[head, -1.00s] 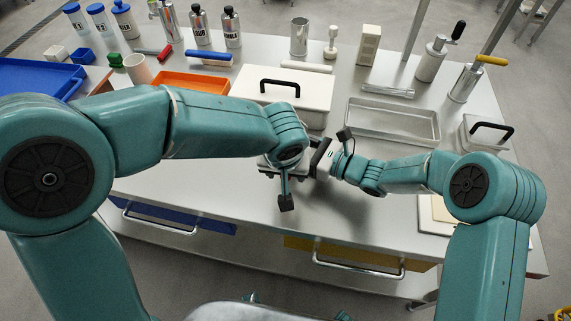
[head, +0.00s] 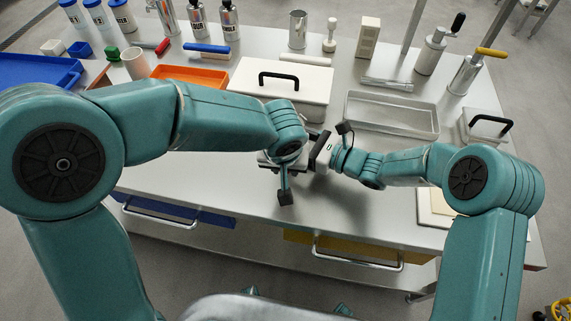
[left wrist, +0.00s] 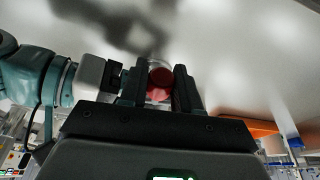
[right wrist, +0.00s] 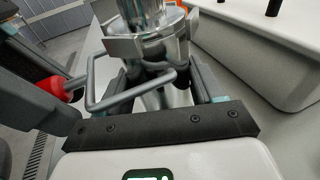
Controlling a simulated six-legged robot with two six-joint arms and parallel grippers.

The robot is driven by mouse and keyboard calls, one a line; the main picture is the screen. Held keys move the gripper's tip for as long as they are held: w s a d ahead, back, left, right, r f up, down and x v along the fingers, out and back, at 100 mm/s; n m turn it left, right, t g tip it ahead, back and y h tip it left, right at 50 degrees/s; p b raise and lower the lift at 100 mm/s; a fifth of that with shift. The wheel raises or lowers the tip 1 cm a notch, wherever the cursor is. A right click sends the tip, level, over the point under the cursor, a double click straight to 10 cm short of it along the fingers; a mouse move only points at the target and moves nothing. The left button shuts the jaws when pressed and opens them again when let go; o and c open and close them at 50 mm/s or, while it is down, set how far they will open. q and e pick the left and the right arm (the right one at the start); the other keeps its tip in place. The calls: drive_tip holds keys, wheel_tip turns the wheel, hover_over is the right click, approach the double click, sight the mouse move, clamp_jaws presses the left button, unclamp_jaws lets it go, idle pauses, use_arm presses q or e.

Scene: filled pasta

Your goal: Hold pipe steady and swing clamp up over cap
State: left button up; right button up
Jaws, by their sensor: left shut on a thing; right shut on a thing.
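In the right wrist view a silver metal pipe (right wrist: 157,98) stands between the fingers of my right gripper (right wrist: 168,82), which is shut on it. A collar (right wrist: 145,45) surrounds its upper part. A grey wire clamp (right wrist: 95,85) loops out in front of the pipe, with a red grip (right wrist: 75,83) at its left. My left gripper (left wrist: 160,80) is shut on the red grip, which shows between its fingers in the left wrist view (left wrist: 159,77). In the head view both grippers meet over the bench, and my left arm hides most of the pipe. I cannot make out the cap.
A white lidded box (head: 283,80) with a black handle stands just behind the grippers. A shallow metal tray (head: 392,114) lies to its right and an orange tray (head: 190,76) to its left. The bench front (head: 230,185) is mostly clear.

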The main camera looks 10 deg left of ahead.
drive_tip(key=o, duration=0.5)
drive_tip(key=c, duration=0.5)
use_arm(q)
drive_tip(key=shift+s+f+b, duration=0.1)
drive_tip(key=shift+f+b, duration=0.25)
use_arm(e)
drive_tip(key=shift+s+f, duration=0.15)
drive_tip(key=shift+f, duration=0.2)
use_arm(q)
drive_tip(key=shift+r, duration=1)
drive_tip(key=shift+w+r, duration=0.25)
drive_tip(key=shift+r, duration=0.45)
drive_tip(key=shift+w+r, duration=0.2)
drive_tip(key=shift+r, duration=0.5)
use_arm(e)
drive_tip(key=shift+c, duration=0.2)
use_arm(q)
drive_tip(key=shift+w+r, duration=0.35)
drive_tip(key=shift+r, duration=0.25)
use_arm(e)
drive_tip(key=shift+s, duration=0.1)
use_arm(q)
drive_tip(key=shift+r, duration=0.1)
use_arm(e)
drive_tip(key=shift+f, duration=0.1)
